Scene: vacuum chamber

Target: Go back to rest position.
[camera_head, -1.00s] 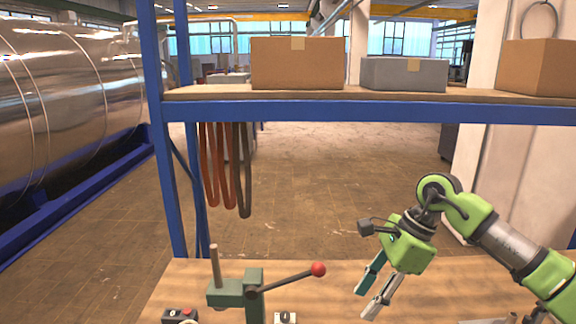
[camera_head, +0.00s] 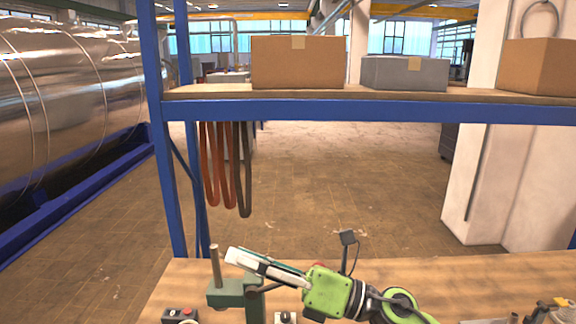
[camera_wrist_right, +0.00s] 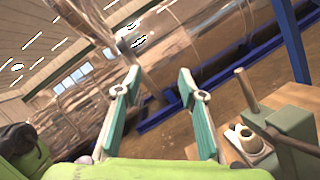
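My right gripper (camera_head: 238,258) is low over the wooden bench in the head view, lying nearly level and pointing left. Its fingers reach above the green lever press (camera_head: 240,292) and hide much of its lever. In the right wrist view the two teal fingers of my right gripper (camera_wrist_right: 158,80) stand apart with nothing between them. The press also shows there at the right (camera_wrist_right: 292,125), beside the fingers. Whether the fingers touch the press I cannot tell. My left gripper is in neither view.
A blue shelf frame (camera_head: 380,110) with cardboard boxes (camera_head: 297,64) spans above the bench (camera_head: 450,272). Red and dark hoses (camera_head: 228,170) hang from it. A button box (camera_head: 180,315) stands at the bench's front left. A large metal tank (camera_head: 60,110) is far left.

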